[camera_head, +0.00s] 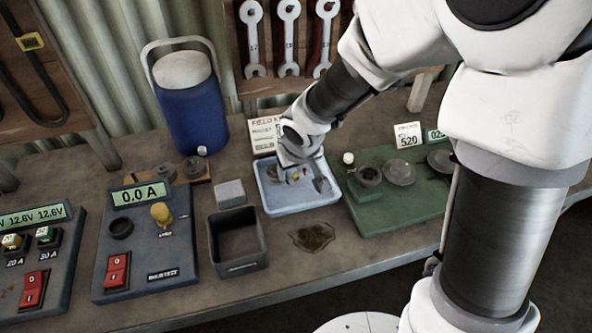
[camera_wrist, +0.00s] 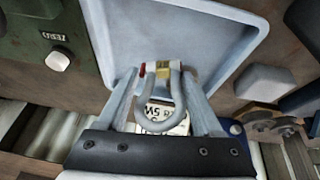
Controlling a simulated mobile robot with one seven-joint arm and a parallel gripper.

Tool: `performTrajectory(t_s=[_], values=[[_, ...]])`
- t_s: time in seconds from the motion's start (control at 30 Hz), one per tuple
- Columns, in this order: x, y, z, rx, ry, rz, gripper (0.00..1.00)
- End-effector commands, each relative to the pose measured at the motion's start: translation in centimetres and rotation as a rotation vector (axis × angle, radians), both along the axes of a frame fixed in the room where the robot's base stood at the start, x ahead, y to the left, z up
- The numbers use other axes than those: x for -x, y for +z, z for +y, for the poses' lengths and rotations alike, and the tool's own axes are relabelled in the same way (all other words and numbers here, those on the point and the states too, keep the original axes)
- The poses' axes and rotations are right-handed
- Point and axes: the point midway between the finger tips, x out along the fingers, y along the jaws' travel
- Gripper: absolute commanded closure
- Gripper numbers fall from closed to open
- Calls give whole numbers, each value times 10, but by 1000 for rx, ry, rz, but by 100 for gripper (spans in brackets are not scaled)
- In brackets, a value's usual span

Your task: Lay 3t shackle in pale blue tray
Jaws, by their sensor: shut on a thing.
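The pale blue tray (camera_head: 276,206) lies on the bench near the middle of the head view. Its pale floor (camera_wrist: 200,25) fills the upper middle of the wrist view. My gripper (camera_wrist: 160,80) is shut on the 3t shackle (camera_wrist: 158,151), a grey U-shaped bow with a yellow-brass patch and a red end by the fingertips. In the head view, my gripper (camera_head: 298,178) is over the tray, fingers pointing down. The shackle is small and partly covered there. I cannot tell whether it touches the tray floor.
A dark open bin (camera_head: 238,262) and a grey block (camera_head: 230,193) stand left of the tray. A green board (camera_head: 405,215) with round weights is close on the right. A blue jug (camera_head: 190,118) and a printed card (camera_head: 263,135) stand behind. A dark stain marks the bench in front.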

Motion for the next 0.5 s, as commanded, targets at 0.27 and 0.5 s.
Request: performTrajectory(t_s=[0.27,0.5], values=[[0,-5,0,0,0,-1,100],[1,-13,-1,1,0,4,100]])
